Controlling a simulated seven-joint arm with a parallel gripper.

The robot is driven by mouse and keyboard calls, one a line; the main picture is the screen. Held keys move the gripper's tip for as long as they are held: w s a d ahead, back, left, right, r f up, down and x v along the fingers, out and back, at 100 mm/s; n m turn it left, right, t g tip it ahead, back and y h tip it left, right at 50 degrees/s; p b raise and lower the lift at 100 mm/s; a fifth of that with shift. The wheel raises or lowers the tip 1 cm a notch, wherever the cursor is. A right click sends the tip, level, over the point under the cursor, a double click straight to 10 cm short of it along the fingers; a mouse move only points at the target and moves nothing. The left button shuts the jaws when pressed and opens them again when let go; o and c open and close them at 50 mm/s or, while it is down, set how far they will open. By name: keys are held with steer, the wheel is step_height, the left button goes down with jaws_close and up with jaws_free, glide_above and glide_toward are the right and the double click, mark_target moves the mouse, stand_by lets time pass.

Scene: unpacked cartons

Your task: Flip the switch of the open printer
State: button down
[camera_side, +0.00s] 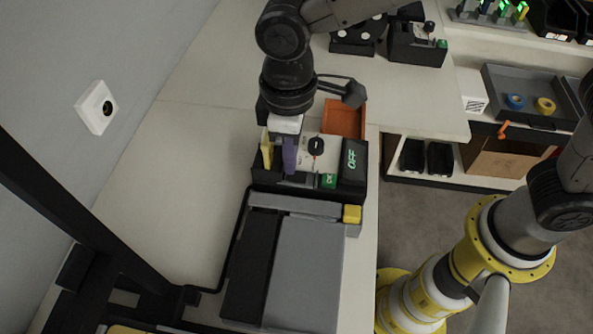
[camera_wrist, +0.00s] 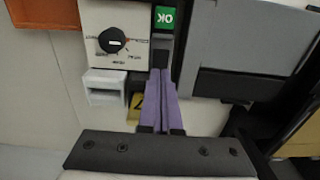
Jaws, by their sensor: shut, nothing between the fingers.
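The machine that appears to be the open printer (camera_side: 357,190) stands on the bench in the side view. Its dark display reads "OFF". My gripper (camera_side: 289,172) has purple fingers, shut and empty, reaching down at the machine left of the button. In the wrist view the fingertips (camera_wrist: 160,72) are over a dark slot. Whether they touch anything, I cannot tell.
A white bracket (camera_wrist: 104,88) and a yellow tab (camera_side: 267,150) are close beside my fingers. A grey-topped box (camera_side: 305,270) with a yellow block (camera_side: 351,213) adjoins the machine. An orange tray (camera_side: 345,118) is behind it. The bench to the left is clear.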

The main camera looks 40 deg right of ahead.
steer(key=shift+f, duration=0.95)
stand_by(0.6)
steer(key=shift+r, duration=3.55)
